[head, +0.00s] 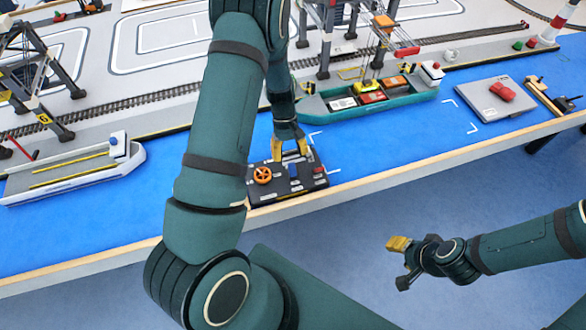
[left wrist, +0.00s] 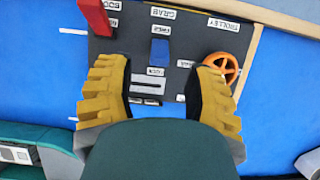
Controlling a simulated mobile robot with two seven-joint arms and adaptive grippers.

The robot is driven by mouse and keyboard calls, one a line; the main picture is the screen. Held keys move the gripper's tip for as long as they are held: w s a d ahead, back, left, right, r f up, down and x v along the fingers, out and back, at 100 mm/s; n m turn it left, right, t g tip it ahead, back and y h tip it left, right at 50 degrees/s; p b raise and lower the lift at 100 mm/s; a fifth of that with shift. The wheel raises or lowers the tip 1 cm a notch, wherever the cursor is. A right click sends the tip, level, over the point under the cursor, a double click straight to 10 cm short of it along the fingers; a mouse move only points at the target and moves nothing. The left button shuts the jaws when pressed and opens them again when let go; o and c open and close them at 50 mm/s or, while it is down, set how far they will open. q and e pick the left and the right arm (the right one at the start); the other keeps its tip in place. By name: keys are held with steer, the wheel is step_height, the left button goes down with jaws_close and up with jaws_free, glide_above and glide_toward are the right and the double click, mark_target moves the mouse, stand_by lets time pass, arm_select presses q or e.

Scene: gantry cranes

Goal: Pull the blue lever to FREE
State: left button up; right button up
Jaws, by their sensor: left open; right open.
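The dark control panel (head: 262,190) lies on the blue table near its front edge. The blue lever (left wrist: 160,51) shows in the left wrist view, on the panel between a red lever (left wrist: 95,16) and an orange handwheel (left wrist: 221,68). Its labels read GRAB above, FREE just above the lever and LOCK below it. In the head view the lever (head: 293,171) is small, below my left gripper (head: 289,151). My left gripper is open above the panel, its yellow fingers (left wrist: 159,92) on either side of the lever's column, not touching it. My right gripper (head: 400,262) is open and empty, off the table's front.
A green ship (head: 330,107) with containers floats behind the panel, and a grey ship (head: 70,172) lies at the left. A grey plate with a red piece (head: 502,92) sits at the right. Crane legs stand along the rail behind.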

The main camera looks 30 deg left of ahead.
mark_target(292, 164)
arm_select(q)
steer(key=x, duration=0.6)
jaws_close()
